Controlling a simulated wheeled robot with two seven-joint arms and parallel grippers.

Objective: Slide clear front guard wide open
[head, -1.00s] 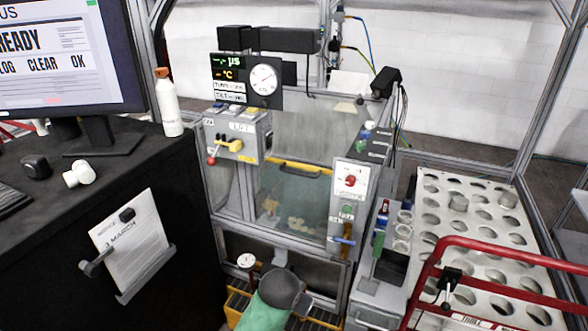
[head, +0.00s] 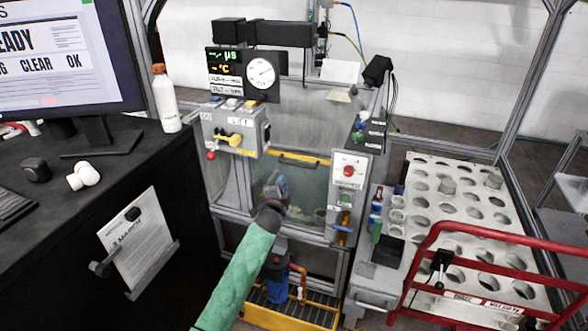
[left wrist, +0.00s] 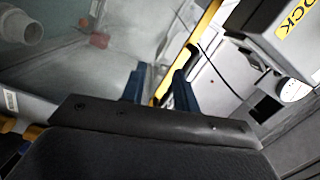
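The clear front guard (head: 308,188) is a see-through panel low in the gantry frame, with a yellow strip (head: 318,160) and a dark bar handle along its top. It appears closed across the opening. My left gripper (head: 274,186) is in front of the guard's left part, below the handle; my wrist partly hides it. In the left wrist view my left gripper (left wrist: 161,72) has two blue fingers apart with nothing held between them. A yellow strip (left wrist: 206,28) passes behind and between the fingers; contact cannot be told. My right gripper is not in view.
A grey control box (head: 235,130) with a yellow lever stands left above the guard. A panel with a red knob (head: 348,171) stands at its right. A white perforated rack (head: 425,185) and red rail (head: 430,245) are at right. A dark desk (head: 60,240) is at left.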

